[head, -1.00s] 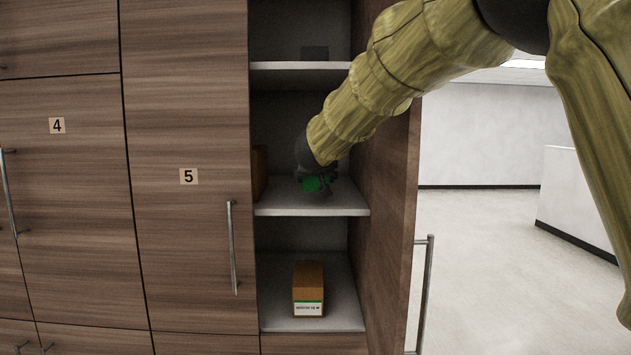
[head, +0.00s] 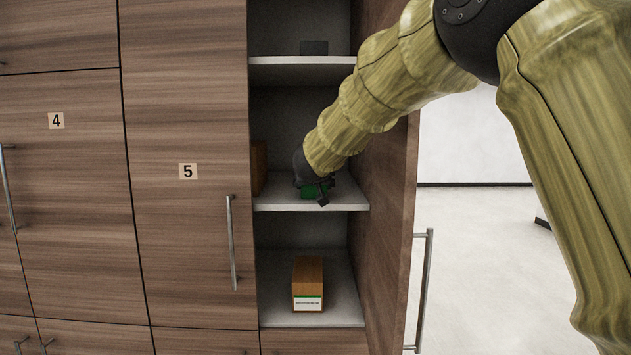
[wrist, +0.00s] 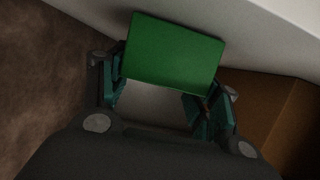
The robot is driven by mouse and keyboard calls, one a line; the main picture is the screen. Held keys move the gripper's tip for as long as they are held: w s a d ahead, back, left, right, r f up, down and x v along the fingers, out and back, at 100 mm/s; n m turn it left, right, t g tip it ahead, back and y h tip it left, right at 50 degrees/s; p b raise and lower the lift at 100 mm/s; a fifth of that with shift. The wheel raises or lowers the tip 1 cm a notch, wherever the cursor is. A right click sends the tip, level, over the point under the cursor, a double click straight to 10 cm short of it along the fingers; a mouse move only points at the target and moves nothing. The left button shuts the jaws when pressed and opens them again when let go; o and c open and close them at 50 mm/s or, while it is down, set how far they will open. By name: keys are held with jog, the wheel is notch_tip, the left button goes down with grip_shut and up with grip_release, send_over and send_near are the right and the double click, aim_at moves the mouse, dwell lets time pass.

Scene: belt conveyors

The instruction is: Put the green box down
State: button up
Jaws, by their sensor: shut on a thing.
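The green box (wrist: 174,52) is between the two fingers of my gripper (wrist: 160,100) in the wrist view, close to a pale surface. My gripper is shut on it. In the head view my gripper (head: 318,190) is inside the open cabinet, just over the middle shelf (head: 290,204). Only a small part of the green box (head: 309,192) shows there, as the gripper and arm cover the rest. I cannot tell whether the box touches the shelf.
A brown box (head: 259,168) stands at the left of the same shelf. Another brown box (head: 308,282) with a white label is on the shelf below. A dark item (head: 314,47) sits on the top shelf. The open door (head: 390,200) bounds the right side.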

jog(key=o, duration=1.3)
jog(key=shift+w+f, duration=0.1)
jog(key=shift+f, duration=0.05)
jog(key=shift+r, duration=0.2)
jog(key=shift+s+r, duration=0.15)
jog(key=shift+s, duration=0.35)
jog(key=b+v, duration=0.1)
jog(key=v, duration=1)
